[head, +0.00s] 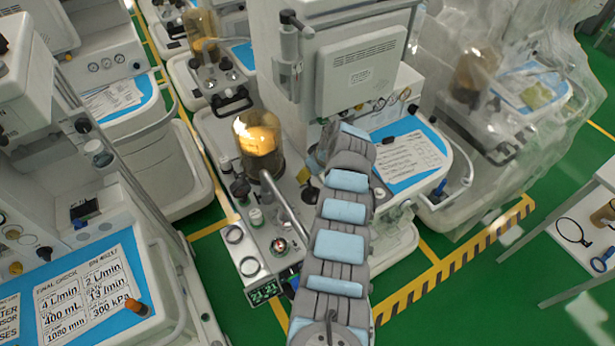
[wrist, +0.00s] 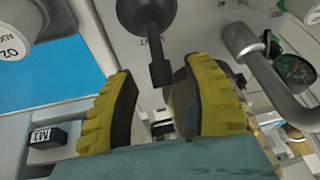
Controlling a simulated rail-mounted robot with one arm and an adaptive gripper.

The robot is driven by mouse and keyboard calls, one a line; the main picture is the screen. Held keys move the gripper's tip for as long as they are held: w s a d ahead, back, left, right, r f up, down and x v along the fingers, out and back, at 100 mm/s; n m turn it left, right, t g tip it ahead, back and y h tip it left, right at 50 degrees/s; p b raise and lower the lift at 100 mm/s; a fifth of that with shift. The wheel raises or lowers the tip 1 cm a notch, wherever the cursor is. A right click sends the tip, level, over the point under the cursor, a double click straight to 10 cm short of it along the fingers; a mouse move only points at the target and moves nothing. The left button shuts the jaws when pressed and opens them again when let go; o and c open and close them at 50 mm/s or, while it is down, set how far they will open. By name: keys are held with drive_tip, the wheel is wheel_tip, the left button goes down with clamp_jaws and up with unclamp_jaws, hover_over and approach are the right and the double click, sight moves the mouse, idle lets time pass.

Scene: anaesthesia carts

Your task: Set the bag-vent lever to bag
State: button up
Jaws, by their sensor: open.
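In the wrist view, a dark lever (wrist: 160,72) with a wide round end (wrist: 148,14) stands out from a pale panel. Its narrow tip reaches down between the fingertips of my gripper (wrist: 157,70). The yellow ribbed fingers are open, one on each side of the tip, and I see a gap on the left. The right finger is close to the tip; I cannot tell if it touches. Small lettering behind the lever is partly covered and unreadable. In the head view my arm hides the gripper, and I cannot make out the lever's setting.
In the wrist view, a thick grey pipe (wrist: 268,78) and a round gauge (wrist: 293,68) are close on the right. A white O2 knob (wrist: 28,28) is at upper left. In the head view, an amber canister (head: 258,140) stands left of my arm, and a blue-topped shelf (head: 410,155) right.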

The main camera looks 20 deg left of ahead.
drive_tip(key=shift+b+x, duration=0.4)
drive_tip(key=shift+x, duration=0.8)
drive_tip(key=shift+f, duration=0.1)
drive_tip(key=shift+c, duration=0.3)
clamp_jaws()
